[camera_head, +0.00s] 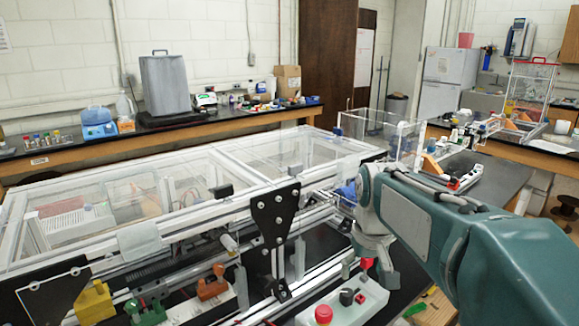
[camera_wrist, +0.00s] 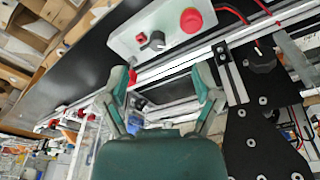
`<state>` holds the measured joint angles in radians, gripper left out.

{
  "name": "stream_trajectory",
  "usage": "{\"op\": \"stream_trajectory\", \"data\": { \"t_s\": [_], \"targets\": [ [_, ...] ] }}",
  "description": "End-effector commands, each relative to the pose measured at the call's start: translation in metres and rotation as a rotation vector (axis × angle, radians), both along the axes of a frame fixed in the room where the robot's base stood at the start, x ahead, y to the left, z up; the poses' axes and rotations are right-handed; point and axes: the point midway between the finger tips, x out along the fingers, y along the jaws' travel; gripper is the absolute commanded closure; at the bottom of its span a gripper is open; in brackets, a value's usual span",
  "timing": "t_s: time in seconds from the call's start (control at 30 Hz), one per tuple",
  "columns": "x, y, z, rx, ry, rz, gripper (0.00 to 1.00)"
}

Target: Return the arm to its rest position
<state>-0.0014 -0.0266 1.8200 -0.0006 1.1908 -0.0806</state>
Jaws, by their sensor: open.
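My teal arm reaches in from the right edge of the head view toward the metal extrusion frame (camera_head: 180,212). In the head view the arm hides most of my gripper. In the wrist view my gripper (camera_wrist: 168,80) shows with its two fingers apart and nothing between them. The fingers are over the frame's rails, beside a white control box (camera_wrist: 150,38) with a red button (camera_wrist: 191,20) and a black knob. A black bracket plate (camera_wrist: 262,140) is right of the gripper; it also shows in the head view (camera_head: 274,225).
The control box (camera_head: 350,305) stands at the bottom of the head view, below my arm. Coloured clamps (camera_head: 212,283) sit along the frame's near side. A bench (camera_head: 150,143) with equipment runs along the back wall. A dark tabletop (camera_head: 490,180) lies behind my arm.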

Motion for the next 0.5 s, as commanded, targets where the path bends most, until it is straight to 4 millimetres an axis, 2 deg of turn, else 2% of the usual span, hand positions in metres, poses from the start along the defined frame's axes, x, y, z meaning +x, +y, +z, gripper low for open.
{"op": "stream_trajectory", "data": {
  "t_s": [0.03, 0.23, 0.5],
  "targets": [
    [-0.017, 0.0, 0.004, 0.001, -0.027, -0.005, 0.19],
    [-0.075, 0.0, 0.007, 0.007, -0.127, -0.029, 0.19],
    [-0.149, 0.0, -0.013, 0.018, -0.258, -0.061, 0.19]
  ]
}}
